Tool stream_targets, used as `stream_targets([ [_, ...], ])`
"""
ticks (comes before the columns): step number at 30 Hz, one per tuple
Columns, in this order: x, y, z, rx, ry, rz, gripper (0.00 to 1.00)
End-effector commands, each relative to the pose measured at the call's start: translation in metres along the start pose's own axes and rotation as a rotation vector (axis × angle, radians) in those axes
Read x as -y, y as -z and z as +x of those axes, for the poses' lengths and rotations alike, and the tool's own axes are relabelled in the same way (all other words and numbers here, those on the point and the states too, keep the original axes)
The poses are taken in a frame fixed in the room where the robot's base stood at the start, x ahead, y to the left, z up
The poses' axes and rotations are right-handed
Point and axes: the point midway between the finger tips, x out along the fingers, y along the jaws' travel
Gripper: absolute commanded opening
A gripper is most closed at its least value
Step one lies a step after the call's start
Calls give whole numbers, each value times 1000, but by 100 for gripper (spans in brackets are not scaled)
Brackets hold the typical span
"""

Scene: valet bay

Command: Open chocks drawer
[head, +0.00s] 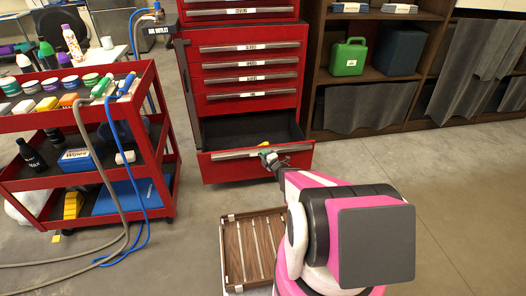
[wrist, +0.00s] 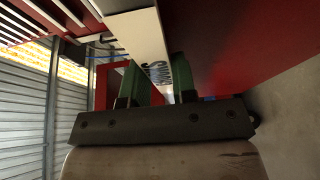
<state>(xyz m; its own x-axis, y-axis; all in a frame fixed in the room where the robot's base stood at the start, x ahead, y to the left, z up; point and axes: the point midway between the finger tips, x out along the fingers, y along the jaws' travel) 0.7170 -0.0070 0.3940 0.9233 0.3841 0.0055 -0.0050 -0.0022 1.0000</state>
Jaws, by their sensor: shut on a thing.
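The bottom drawer (head: 230,172) of the red tool cabinet stands pulled out, and its dark inside shows behind the front. Its long silver handle (head: 236,154) runs along the top of the drawer front. My gripper (head: 268,157) is at the handle, right of its middle, and is shut on it. In the wrist view the green fingers of my gripper (wrist: 155,78) stand on either side of the pale handle bar (wrist: 138,48). A small label shows between the fingers, but I cannot read it. My gripper hides part of the handle.
The upper drawers (head: 250,65) of the cabinet are closed. A red cart (head: 105,108) with bottles and hoses stands on the left. A wooden slatted tray (head: 233,255) is low in front of me. Shelves (head: 385,85) stand behind on the right. The floor on the right (head: 450,190) is clear.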

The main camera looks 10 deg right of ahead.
Motion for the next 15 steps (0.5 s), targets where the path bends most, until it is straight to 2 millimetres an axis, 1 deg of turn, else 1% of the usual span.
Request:
stream_targets([
  [1,7,2,-4,1,16,0,0],
  [6,7,4,-9,0,15,0,0],
  [15,8,4,-9,0,15,0,0],
])
